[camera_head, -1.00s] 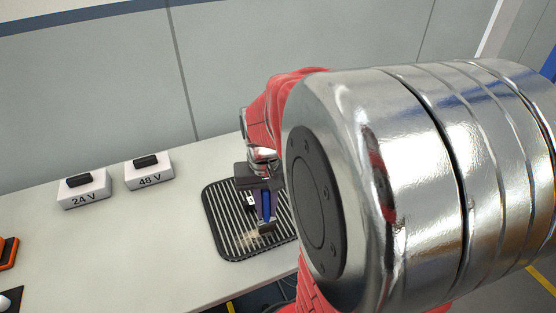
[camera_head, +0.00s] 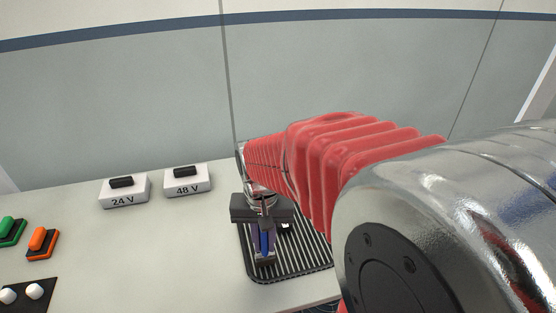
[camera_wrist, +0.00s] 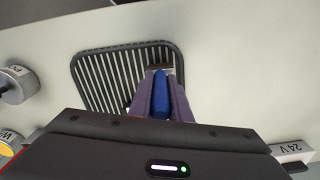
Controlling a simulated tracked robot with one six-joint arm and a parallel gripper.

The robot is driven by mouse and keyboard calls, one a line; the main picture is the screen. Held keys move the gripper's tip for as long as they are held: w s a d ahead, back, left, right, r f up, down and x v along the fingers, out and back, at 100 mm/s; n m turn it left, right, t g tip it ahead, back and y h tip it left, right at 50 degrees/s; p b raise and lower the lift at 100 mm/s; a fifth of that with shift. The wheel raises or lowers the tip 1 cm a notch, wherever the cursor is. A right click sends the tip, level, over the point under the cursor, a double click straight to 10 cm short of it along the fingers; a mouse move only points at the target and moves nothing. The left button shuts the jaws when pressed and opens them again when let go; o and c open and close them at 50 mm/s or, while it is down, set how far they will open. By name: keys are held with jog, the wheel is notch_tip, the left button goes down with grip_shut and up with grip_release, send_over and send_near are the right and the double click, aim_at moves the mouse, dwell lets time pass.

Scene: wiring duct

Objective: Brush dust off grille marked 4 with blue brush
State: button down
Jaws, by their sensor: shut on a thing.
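The blue brush (camera_head: 265,243) is held upright between the fingers of my gripper (camera_head: 264,240), which is shut on it. Its blue handle also shows in the wrist view (camera_wrist: 161,97), between the purple-grey fingers (camera_wrist: 160,100). The dark slatted grille (camera_head: 300,258) lies on the table, and the brush is over its left part in the head view. In the wrist view the grille (camera_wrist: 105,75) is beyond the fingers, with the brush near its right edge. The number on the grille cannot be read. I cannot tell whether the bristles touch the slats, and no dust is clear now.
White boxes marked 24 V (camera_head: 124,192) and 48 V (camera_head: 188,182) stand behind and left of the grille. Green (camera_head: 10,232) and orange (camera_head: 42,243) switches and a black panel with white knobs (camera_head: 30,295) are at the far left. Table between is clear.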

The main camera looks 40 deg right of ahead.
jog(key=shift+w+a, duration=0.1)
jog(key=shift+a, duration=0.35)
jog(key=shift+r, duration=4.05)
